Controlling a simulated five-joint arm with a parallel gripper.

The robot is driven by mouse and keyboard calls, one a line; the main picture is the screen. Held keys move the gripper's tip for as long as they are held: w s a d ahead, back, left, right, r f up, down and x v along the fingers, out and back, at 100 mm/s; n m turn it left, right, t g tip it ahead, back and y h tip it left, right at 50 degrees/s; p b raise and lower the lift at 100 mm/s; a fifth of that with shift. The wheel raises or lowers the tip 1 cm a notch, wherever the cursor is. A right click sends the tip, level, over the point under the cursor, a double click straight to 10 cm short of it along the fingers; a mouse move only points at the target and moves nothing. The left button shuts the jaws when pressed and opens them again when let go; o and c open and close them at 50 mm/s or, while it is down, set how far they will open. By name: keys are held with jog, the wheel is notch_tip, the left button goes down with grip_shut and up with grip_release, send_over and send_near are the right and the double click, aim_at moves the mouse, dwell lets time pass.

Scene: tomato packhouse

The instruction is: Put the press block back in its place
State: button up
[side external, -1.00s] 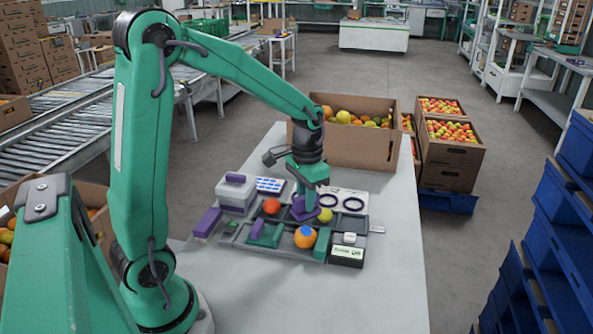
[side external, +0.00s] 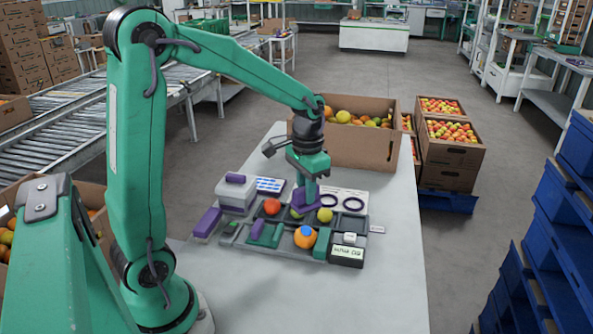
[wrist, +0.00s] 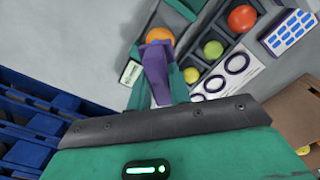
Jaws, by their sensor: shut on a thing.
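My gripper (side external: 307,186) is shut on a purple press block (side external: 305,201), held over the back part of the dark grey compartment tray (side external: 288,252). In the wrist view the purple press block (wrist: 157,72) sits between the two green fingers (wrist: 157,85). An orange fruit with a blue top (side external: 305,237) rests at the tray's front. A red tomato (side external: 272,207) and a yellow-green one (side external: 325,215) lie in the tray, with another greenish one (side external: 296,214) partly hidden behind my gripper. Whether the block's underside touches anything cannot be seen.
A purple block (side external: 207,222) and a white box with a purple handle (side external: 236,195) stand left. A green-and-purple piece (side external: 260,231) lies in the tray. A display unit (side external: 347,254) and a ringed card (side external: 343,201) are right. A fruit carton (side external: 362,146) stands behind. The front table is clear.

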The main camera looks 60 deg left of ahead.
jog(key=shift+r, duration=0.1)
jog(key=r, duration=0.5)
jog(key=shift+w+a, duration=0.15)
jog(key=shift+a, duration=0.2)
jog(key=w+a+n, duration=0.2)
jog(key=a+n, duration=0.4)
jog(key=a, duration=1.7)
jog(key=s+a+n, duration=0.3)
jog(key=s+a, duration=0.3)
jog(key=a, duration=0.6)
notch_tip(320, 180, down, 10)
jog(key=shift+a+r, duration=0.2)
jog(key=shift+r, duration=0.05)
jog(key=shift+f, duration=0.1)
jog(key=shift+f, duration=3.95)
